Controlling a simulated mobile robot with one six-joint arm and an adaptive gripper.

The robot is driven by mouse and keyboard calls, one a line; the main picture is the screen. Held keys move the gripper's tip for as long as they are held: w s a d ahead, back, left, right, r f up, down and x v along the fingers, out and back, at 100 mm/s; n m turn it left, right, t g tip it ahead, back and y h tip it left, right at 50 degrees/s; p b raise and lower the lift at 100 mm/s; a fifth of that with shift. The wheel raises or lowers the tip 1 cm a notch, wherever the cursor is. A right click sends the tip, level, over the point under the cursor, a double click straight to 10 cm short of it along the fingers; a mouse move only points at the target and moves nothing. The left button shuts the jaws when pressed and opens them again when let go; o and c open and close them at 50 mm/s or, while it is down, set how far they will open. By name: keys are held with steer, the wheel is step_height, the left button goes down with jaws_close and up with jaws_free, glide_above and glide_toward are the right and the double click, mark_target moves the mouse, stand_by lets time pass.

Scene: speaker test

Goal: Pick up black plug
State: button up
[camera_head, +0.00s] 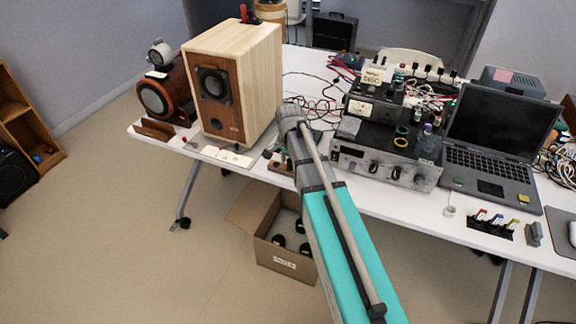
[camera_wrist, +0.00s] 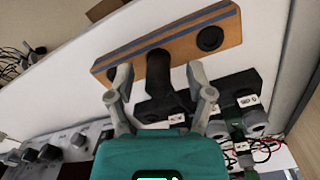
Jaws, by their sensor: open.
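In the wrist view, a black plug (camera_wrist: 158,68) stands up at the front edge of a wooden block (camera_wrist: 185,48) with a blue stripe. The block has round black spots near its ends; I cannot tell if they are holes or plugs. My gripper (camera_wrist: 160,73) is open, with one finger on each side of the black plug. A gap shows between the plug and each finger; no grip is visible. In the head view, my arm hides the gripper and the plug; part of the wooden block (camera_head: 281,166) shows at the table edge.
A wooden speaker (camera_head: 255,75) stands left of my arm on the white table (camera_head: 375,200). A power supply (camera_head: 385,165) and a laptop (camera_head: 495,130) stand to the right. Black adapters (camera_wrist: 238,88) with cables lie close to the gripper's right finger. An open cardboard box (camera_head: 265,250) is on the floor.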

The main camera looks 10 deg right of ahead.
stand_by(0.3)
jaws_close()
steer(key=shift+r, duration=0.1)
stand_by(0.4)
step_height(320, 180, up, 3)
steer(key=p, duration=0.2)
steer(key=shift+f+p, duration=0.2)
steer(key=shift+p, duration=0.2)
steer(key=s+d+r+p, duration=0.3)
steer(key=s+r+p, duration=0.7)
steer(key=s, duration=0.3)
steer(key=shift+s, duration=0.35)
steer(key=shift+d+r, duration=0.1)
steer(key=shift+r, duration=0.1)
